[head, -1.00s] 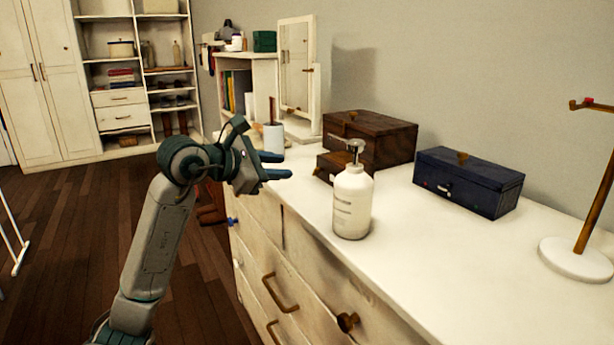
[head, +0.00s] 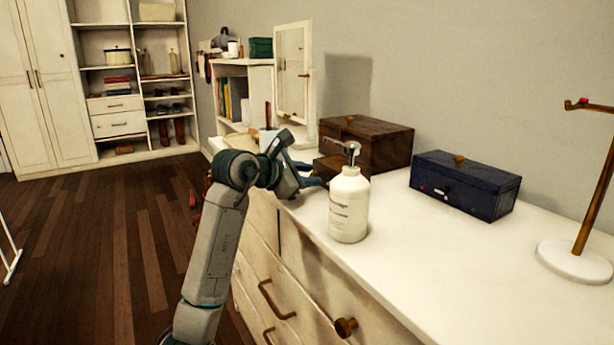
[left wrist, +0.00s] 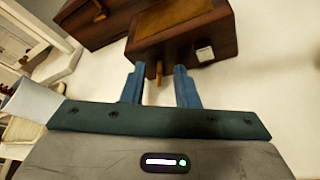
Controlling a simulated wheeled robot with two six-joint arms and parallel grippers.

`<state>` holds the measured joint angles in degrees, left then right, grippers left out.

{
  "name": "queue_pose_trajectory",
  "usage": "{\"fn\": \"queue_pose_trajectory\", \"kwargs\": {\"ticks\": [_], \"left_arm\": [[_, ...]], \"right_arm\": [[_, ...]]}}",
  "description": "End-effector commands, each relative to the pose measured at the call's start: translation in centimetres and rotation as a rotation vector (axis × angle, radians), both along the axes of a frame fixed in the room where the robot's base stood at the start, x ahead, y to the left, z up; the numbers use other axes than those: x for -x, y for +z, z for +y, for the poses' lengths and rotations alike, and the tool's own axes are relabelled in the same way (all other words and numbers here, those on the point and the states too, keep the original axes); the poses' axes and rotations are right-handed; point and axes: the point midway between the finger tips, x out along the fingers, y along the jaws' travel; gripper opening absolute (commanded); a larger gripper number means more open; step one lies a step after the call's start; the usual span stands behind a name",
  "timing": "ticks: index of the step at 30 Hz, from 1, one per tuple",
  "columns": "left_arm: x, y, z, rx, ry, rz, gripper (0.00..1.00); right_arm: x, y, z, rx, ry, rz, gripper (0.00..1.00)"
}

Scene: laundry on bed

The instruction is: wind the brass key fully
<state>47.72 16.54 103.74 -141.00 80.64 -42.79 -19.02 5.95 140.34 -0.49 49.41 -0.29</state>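The brass key (left wrist: 159,72) sticks out from the front of a small wooden box (left wrist: 215,35) in the left wrist view. The key is too hidden to make out in the head view, where the small box (head: 328,166) shows partly behind my left gripper and a bottle. My left gripper (head: 322,174) is over the dresser's front edge, just in front of the box. In the left wrist view its two blue fingers (left wrist: 159,68) are apart, with the key seen in the gap between their tips. I cannot tell whether either finger touches it. My right gripper is out of view.
A white pump bottle (head: 349,208) stands close to the right of my left gripper on the white dresser (head: 430,270). A larger wooden box (head: 385,147) is behind the small one. A navy box (head: 465,185) and a brass stand (head: 580,235) are farther right. The front right top is clear.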

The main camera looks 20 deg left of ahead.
Motion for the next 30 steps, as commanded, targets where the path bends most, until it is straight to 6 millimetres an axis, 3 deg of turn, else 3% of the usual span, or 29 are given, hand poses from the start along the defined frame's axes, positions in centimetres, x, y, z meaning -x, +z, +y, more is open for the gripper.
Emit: {"fn": "queue_pose_trajectory", "kwargs": {"ticks": [6,11,30], "left_arm": [[-0.04,0.01,0.00,0.000,0.000,0.000,0.27],[-0.02,0.00,0.00,0.000,0.000,0.000,0.00],[0.04,-0.15,-0.11,-0.100,0.000,-0.074,0.00]], "right_arm": [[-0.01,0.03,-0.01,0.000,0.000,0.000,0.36],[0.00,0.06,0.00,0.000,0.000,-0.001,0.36],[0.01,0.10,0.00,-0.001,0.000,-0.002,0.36]]}}
